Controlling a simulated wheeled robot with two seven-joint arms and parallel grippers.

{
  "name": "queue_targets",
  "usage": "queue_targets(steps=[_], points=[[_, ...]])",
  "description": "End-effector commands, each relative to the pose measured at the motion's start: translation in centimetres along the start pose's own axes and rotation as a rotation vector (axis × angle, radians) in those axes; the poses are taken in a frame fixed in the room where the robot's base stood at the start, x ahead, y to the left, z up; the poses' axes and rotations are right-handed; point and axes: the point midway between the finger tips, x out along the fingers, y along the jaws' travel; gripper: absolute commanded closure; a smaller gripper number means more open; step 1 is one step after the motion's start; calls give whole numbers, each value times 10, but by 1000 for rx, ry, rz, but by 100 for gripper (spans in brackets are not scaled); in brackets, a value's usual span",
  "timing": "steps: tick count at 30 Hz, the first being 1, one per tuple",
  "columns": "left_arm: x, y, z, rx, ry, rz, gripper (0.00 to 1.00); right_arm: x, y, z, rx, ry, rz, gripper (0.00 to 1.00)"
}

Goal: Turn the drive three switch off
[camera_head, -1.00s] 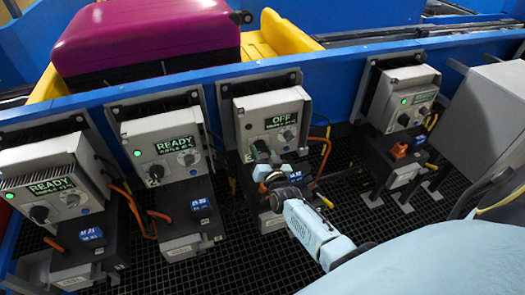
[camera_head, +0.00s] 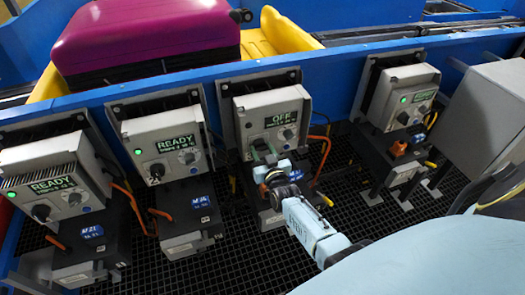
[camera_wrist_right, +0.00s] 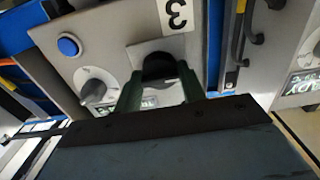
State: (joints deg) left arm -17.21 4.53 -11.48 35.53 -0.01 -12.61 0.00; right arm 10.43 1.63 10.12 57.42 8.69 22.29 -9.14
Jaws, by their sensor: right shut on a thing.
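The drive three unit (camera_head: 243,118) is a grey box on the blue rail, and its green display (camera_head: 281,120) reads OFF. My right gripper (camera_head: 262,148) is at the lower front of this unit. In the right wrist view the green fingers of the right gripper (camera_wrist_right: 160,88) are shut on the black switch knob (camera_wrist_right: 159,67), one finger on each side. The fingers partly hide the display there. My left gripper is not in view.
Two similar units (camera_head: 165,125) and (camera_head: 48,180) stand to the left, both reading READY. Another unit (camera_head: 400,98) with a green lamp stands to the right, next to a plain grey box (camera_head: 490,110). A magenta suitcase (camera_head: 145,35) lies in a yellow tray (camera_head: 285,32) behind the rail.

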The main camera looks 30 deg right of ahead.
Motion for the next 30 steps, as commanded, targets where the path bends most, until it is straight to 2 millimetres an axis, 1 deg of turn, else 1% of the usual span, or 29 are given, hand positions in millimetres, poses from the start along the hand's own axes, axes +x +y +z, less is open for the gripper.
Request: queue_targets(steps=[5, 6, 10, 18, 22, 26, 30], points=[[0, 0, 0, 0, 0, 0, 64, 0, 0, 1, -4, -1, -1, 83], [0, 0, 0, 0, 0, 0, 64, 0, 0, 1, -4, -2, -1, 55], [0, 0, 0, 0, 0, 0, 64, 0, 0, 0, -3, -1, -1, 38], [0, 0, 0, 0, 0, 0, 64, -1, 0, 0, -1, -1, 0, 38], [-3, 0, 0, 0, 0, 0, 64, -9, 0, 0, -1, -2, -1, 38], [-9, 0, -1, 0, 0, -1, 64, -30, 0, 0, 0, -4, 0, 38], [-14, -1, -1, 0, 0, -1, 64, -60, 0, 0, -1, -5, 0, 38]])
